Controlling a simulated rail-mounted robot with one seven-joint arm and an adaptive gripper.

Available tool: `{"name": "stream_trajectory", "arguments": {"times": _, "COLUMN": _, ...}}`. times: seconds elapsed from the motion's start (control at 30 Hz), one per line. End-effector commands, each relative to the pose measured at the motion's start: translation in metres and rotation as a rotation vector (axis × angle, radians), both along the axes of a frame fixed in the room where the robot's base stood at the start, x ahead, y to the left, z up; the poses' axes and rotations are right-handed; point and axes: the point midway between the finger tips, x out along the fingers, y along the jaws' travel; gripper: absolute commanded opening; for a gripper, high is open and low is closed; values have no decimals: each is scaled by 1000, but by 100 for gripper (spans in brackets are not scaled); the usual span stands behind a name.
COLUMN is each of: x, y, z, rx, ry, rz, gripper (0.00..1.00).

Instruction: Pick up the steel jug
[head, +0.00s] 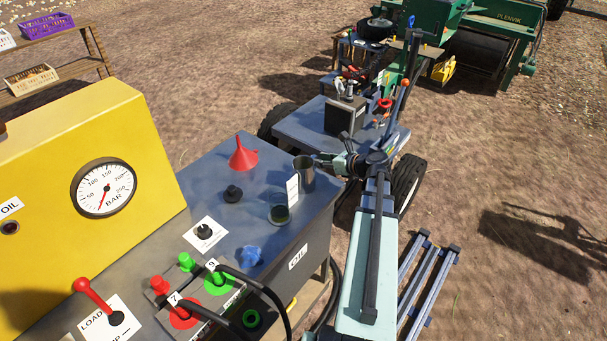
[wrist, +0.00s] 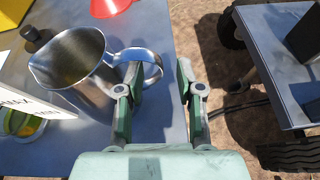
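The steel jug (head: 305,176) stands upright near the right edge of the blue-grey tank top. In the wrist view the steel jug (wrist: 82,68) is at the left, with its mouth open and its looped handle pointing right. My gripper (head: 326,160) is at the jug's handle side. In the wrist view my gripper (wrist: 160,72) is open, with the handle's outer part between its two fingers. The left finger overlaps the handle loop; the right finger is beyond it, over the edge. I cannot tell whether a finger touches the handle.
A white card (head: 292,188) stands right beside the jug, with a glass cup (head: 279,212) near it. A red funnel (head: 243,155) and a black cap (head: 233,194) are to the left. A wheeled cart (head: 300,128) stands beyond the tank edge, across a gap.

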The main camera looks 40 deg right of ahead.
Motion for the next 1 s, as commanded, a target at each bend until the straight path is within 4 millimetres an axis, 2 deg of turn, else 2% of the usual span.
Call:
{"name": "stream_trajectory", "arguments": {"times": 0.13, "x": 17, "y": 4, "z": -6, "rx": 1, "ry": 1, "rz": 2, "gripper": 37}}
{"name": "stream_trajectory", "arguments": {"times": 0.37, "x": 18, "y": 5, "z": -8, "rx": -1, "ry": 0, "rz": 0, "gripper": 37}}
{"name": "stream_trajectory", "arguments": {"times": 0.4, "x": 18, "y": 5, "z": -8, "rx": -1, "ry": 0, "rz": 0, "gripper": 33}}
{"name": "stream_trajectory", "arguments": {"times": 0.5, "x": 18, "y": 5, "z": -8, "rx": -1, "ry": 0, "rz": 0, "gripper": 0}}
{"name": "stream_trajectory", "arguments": {"times": 1.0, "x": 18, "y": 4, "z": -7, "rx": -2, "ry": 0, "rz": 0, "gripper": 0}}
